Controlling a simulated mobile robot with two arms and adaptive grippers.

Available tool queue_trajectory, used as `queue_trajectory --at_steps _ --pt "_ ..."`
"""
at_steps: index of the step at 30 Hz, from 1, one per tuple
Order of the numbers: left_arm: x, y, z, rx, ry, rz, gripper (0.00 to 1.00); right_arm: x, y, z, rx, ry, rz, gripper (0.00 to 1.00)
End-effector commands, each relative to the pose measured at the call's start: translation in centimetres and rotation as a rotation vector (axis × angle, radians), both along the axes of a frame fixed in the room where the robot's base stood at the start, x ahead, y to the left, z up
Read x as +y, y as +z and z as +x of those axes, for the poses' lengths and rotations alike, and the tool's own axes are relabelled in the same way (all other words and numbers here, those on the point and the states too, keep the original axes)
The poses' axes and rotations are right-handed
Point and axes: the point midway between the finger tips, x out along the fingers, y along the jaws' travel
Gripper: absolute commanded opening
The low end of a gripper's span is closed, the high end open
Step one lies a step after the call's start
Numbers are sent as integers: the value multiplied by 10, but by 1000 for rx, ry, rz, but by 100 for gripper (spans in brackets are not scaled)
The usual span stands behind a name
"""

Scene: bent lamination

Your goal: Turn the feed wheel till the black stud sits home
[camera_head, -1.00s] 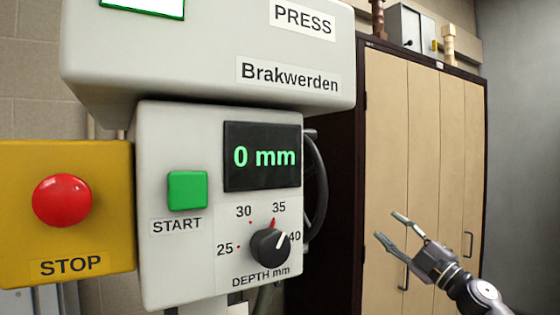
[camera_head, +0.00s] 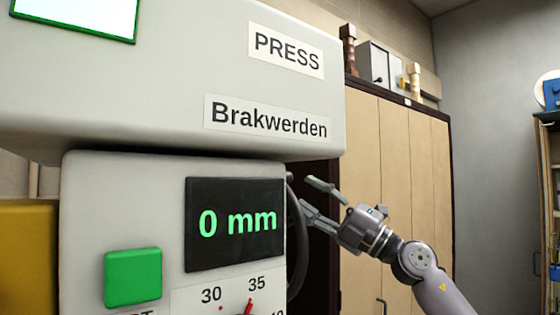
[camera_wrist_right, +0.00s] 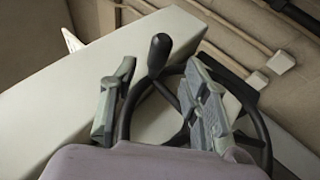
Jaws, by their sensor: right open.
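The feed wheel (camera_head: 297,250) is a black rim on the press's right side, mostly hidden behind the control box in the head view. In the right wrist view the wheel (camera_wrist_right: 264,128) shows a black handle with a rounded end (camera_wrist_right: 159,50) standing up from it. My right gripper (camera_head: 308,196) is open beside the wheel. In the wrist view its fingers (camera_wrist_right: 161,72) stand on either side of the handle, and I see no clear grip on it. I cannot make out a separate black stud. My left gripper is not in view.
The press control box carries a display (camera_head: 234,223) reading 0 mm and a green button (camera_head: 132,277). The depth dial is cut off at the bottom. A tan cabinet (camera_head: 392,140) stands behind my right arm, and a shelf (camera_head: 546,200) is at the far right.

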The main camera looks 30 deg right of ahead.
Motion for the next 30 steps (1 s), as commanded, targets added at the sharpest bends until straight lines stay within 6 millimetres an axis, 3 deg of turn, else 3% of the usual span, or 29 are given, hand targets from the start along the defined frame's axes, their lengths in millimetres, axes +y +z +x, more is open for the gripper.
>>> queue_trajectory --at_steps 1,4,10,16,25,30 --pt "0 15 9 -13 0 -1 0 4 14 7 -3 3 4 43" --pt "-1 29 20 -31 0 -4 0 14 24 22 -3 3 5 43" --pt "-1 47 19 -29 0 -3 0 28 38 48 -1 1 4 43" --pt "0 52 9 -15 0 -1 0 35 43 60 0 0 2 43" --pt "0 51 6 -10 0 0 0 36 42 61 0 0 1 43" --pt "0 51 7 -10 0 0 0 36 42 61 0 0 1 32"
